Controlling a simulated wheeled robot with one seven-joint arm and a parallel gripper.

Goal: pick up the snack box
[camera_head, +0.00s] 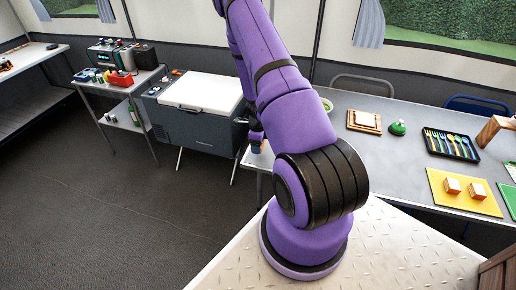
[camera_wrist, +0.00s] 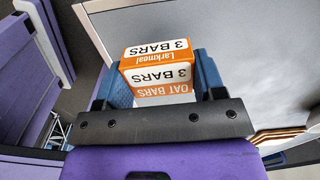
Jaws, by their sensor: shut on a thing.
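The snack box is an orange and white carton marked "Larkmeal", "3 BARS" and "OAT BARS". In the wrist view the snack box (camera_wrist: 158,72) sits between the two blue fingers of my gripper (camera_wrist: 163,82). The fingers are shut on its sides, and its printed faces show toward the camera. I cannot tell whether the box touches the table.
The grey table (camera_head: 385,160) carries a wooden board (camera_head: 364,121), a green round item (camera_head: 397,128), a black cutlery tray (camera_head: 451,145) and a yellow mat (camera_head: 447,191) with two small boxes. A grey cooler (camera_head: 200,120) stands left of my gripper. Dark floor lies open at left.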

